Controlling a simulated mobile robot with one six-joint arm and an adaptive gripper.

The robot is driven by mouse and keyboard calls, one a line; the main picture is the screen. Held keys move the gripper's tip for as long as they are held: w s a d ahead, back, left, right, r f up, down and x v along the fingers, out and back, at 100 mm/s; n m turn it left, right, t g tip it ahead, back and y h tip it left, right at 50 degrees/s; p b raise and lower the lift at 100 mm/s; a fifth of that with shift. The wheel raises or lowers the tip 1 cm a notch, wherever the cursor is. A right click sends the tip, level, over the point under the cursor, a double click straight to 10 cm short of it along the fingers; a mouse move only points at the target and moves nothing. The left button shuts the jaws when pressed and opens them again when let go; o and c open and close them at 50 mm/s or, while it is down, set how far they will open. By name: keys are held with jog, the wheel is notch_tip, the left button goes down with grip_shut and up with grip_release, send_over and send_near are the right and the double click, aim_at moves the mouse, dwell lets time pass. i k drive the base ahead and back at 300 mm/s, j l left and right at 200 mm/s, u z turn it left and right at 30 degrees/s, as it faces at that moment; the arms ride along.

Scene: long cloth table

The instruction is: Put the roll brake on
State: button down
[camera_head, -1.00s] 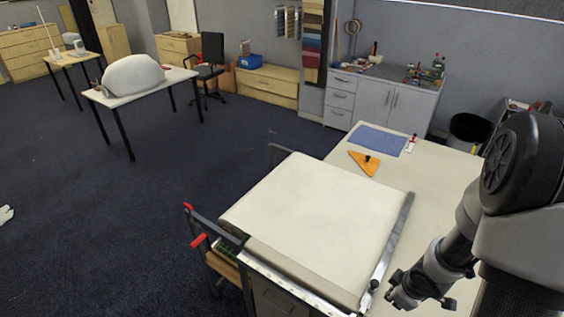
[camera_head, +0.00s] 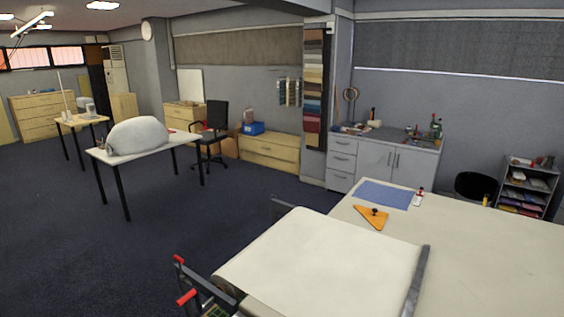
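A long cloth table (camera_head: 500,235) fills the lower right, with pale cloth (camera_head: 315,262) spread over its near end. At that end stands a dark roll frame (camera_head: 205,280). Two levers with red grips show there, one upper (camera_head: 179,260) and one lower (camera_head: 186,297). I cannot tell which of them is the roll brake or how it is set. The roll itself and the lower part of the frame are cut off by the bottom edge. My gripper is not in view.
A metal bar (camera_head: 420,278) lies along the cloth's right edge. A blue mat (camera_head: 384,194), an orange triangle with a black knob (camera_head: 371,217) and a small bottle (camera_head: 418,198) are on the table. Open dark carpet (camera_head: 100,255) lies to the left. A white table (camera_head: 145,150) stands beyond.

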aim_at(181, 261)
jog(key=i+j, duration=0.4)
jog(key=j, duration=0.2)
jog(key=i+j+u, duration=0.1)
jog(key=i+j, duration=0.35)
jog(key=j, duration=0.15)
jog(key=i+j, duration=0.45)
jog(key=j, duration=0.1)
